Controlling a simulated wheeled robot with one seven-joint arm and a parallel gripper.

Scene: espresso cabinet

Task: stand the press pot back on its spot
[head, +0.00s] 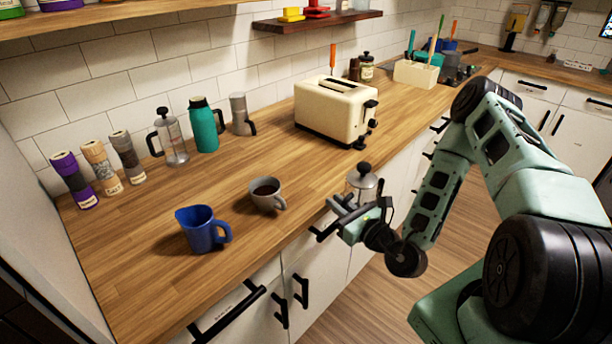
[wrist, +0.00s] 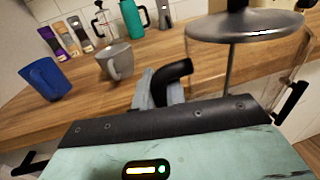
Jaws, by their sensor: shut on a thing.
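My gripper (head: 345,212) is shut on the black handle of a press pot (head: 362,181), in front of the counter's edge. The pot has a silver lid with a black knob; my gripper hides much of its lower body in the head view. In the wrist view its lid (wrist: 250,27) fills the upper right, and its black handle (wrist: 178,75) lies at the grey fingers of my gripper (wrist: 160,90). A second, similar press pot (head: 174,143) stands upright at the back of the counter, beside the teal pot. No marked spot is clearly visible.
A grey mug with dark liquid (head: 267,194) and a blue jug (head: 201,230) stand on the near counter (head: 135,250). Grinders (head: 128,158), a teal pot (head: 204,127), a moka-like grey pot (head: 240,115) and a cream toaster (head: 335,108) stand behind. Wood between them is clear.

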